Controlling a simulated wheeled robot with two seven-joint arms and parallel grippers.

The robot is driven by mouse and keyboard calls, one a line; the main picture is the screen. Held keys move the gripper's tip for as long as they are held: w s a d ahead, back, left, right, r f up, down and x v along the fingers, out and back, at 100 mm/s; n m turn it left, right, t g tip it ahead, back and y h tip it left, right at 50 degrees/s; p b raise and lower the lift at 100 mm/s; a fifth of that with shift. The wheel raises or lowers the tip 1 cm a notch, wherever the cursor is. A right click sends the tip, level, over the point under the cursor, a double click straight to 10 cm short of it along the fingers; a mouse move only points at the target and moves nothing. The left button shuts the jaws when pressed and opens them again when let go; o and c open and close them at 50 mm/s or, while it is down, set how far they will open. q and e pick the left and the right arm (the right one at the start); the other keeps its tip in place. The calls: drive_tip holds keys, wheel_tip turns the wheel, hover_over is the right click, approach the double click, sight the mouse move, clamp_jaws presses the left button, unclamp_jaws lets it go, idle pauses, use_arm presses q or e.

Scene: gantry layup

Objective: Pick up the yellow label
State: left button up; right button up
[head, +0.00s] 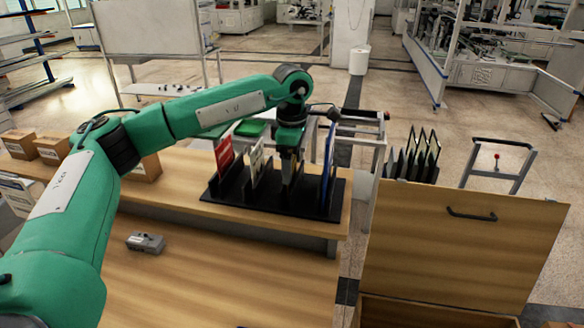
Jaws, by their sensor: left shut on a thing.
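My left gripper (289,172) points down into the black slotted rack (233,209) on the wooden table. It is shut on a thin upright label, taken to be the yellow label, which it mostly hides; its colour is hard to make out. To the left, a red label (224,153) and a pale label with dark print (257,163) stand in their slots. To the right, a blue label (329,152) stands upright near the rack's end. My right gripper is not in view.
A small grey device (146,243) lies on the lower wooden surface (200,285). Cardboard boxes (54,149) stand at the back left. A wooden panel with a dark handle (465,240) rises at the right. Dark upright plates (424,152) stand behind it.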

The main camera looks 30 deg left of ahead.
use_arm(q)
drive_tip(key=shift+r, duration=0.1)
wheel_tip(320, 180, up, 10)
drive_tip(key=b, duration=0.3)
drive_tip(key=shift+f+b, duration=0.2)
drive_tip(key=shift+b, duration=0.1)
wheel_tip(320, 180, up, 10)
drive_tip(key=shift+r, duration=0.1)
idle(0.7)
